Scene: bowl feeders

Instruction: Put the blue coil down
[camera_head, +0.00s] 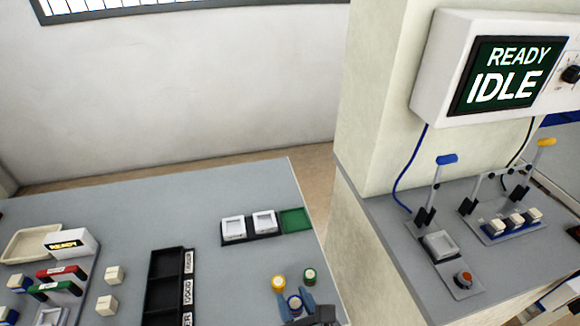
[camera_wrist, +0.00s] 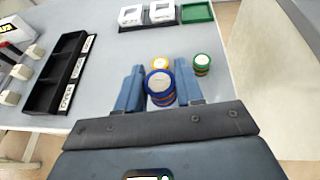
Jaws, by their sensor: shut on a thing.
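The blue coil (camera_wrist: 159,84) has a blue rim, a pale top and an orange-brown side. It is upright between the fingers of my gripper (camera_wrist: 159,90), which is shut on it. In the head view the blue coil (camera_head: 294,302) and my gripper (camera_head: 296,310) are low in the picture, over the grey table's near right part. I cannot tell whether the coil's underside touches the table; the fingers and coil hide it.
A yellow coil (camera_head: 278,283) and a green coil (camera_head: 309,276) stand just beyond. Farther back is a tray with two white squares (camera_head: 248,226) and a green pad (camera_head: 295,220). A black divided tray (camera_head: 168,285) lies left. Bare table (camera_head: 225,275) lies between.

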